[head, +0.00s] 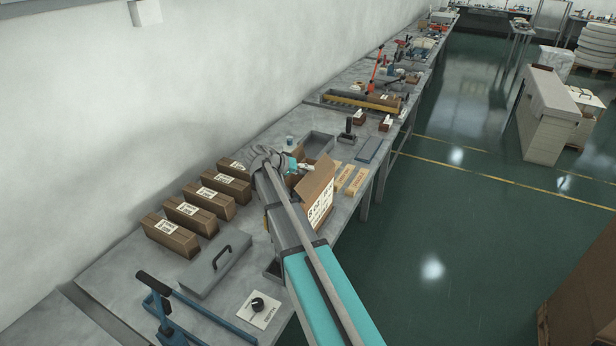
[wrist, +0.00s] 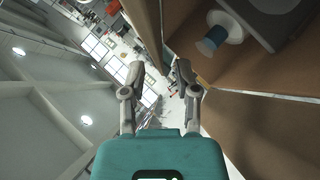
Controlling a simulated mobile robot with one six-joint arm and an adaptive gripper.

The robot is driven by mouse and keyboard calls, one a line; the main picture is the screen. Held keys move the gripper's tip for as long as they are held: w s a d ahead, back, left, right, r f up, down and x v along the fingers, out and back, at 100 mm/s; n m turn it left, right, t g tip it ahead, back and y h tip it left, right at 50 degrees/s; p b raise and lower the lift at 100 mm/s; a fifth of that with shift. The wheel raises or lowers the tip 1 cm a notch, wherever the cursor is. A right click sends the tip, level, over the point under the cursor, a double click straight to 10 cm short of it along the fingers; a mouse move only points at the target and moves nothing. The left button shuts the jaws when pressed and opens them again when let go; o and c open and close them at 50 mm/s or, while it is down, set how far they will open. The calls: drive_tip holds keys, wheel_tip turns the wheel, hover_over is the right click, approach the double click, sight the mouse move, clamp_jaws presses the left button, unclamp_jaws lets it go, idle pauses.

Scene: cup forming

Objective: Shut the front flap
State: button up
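In the wrist view a cardboard panel (wrist: 146,28) runs down to near my gripper (wrist: 159,72), whose two fingers are spread apart. I cannot tell whether the panel lies between the fingertips or beyond them. Another cardboard panel (wrist: 262,130) spreads at lower right. Inside the carton lie a white and blue spool-like part (wrist: 222,35) and a dark grey item. Which panel is the front flap is unclear.
Several closed brown cartons (head: 180,235) line the wall side. A grey handled case (head: 215,265), a blue-levered tool (head: 165,310) and a dial plate (head: 258,305) are nearer. A grey tray (head: 317,145) and a flat grey case (head: 370,149) lie beyond.

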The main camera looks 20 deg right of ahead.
drive_tip(key=shift+x, duration=0.8)
clamp_jaws()
